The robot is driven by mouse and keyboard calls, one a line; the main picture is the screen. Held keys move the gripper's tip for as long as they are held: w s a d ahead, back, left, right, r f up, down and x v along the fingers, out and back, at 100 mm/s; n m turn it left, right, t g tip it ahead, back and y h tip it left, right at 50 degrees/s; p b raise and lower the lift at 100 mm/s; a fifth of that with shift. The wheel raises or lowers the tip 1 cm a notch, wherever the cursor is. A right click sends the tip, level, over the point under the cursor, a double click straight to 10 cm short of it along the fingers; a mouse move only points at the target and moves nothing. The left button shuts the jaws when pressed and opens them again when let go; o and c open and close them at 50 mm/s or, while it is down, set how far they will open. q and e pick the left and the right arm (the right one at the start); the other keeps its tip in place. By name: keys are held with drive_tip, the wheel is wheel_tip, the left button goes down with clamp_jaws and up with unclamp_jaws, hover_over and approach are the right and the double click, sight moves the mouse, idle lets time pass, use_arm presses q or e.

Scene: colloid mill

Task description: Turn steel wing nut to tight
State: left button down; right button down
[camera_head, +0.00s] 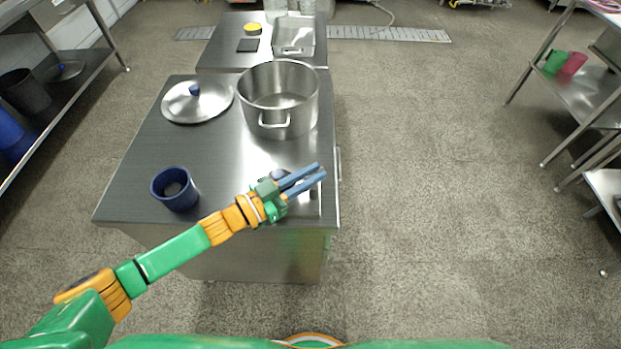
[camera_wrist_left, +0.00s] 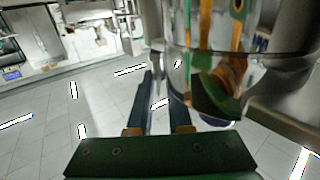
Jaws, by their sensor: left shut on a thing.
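My left gripper (camera_head: 320,171) reaches over the front right part of the steel table, its two blue fingers nearly parallel. In the left wrist view its fingers (camera_wrist_left: 160,78) point at a small steel piece at the side of a shiny steel cylinder (camera_wrist_left: 215,62), which looks like part of the mill. The fingers are shut on this small piece, which seems to be the wing nut; its shape is mostly hidden and blurred. In the head view the fingers cover the nut. My right gripper is in neither view.
A steel pot (camera_head: 280,100) and a lid with a blue knob (camera_head: 195,103) stand at the back of the table (camera_head: 135,165). A dark blue cup (camera_head: 175,189) stands at front left. Shelves (camera_head: 95,62) line the left; the floor at right (camera_head: 430,180) is clear.

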use_arm(q)
drive_tip(key=shift+f, duration=0.1)
idle(0.4)
drive_tip(key=c, duration=1)
unclamp_jaws()
drive_tip(key=shift+d, duration=0.1)
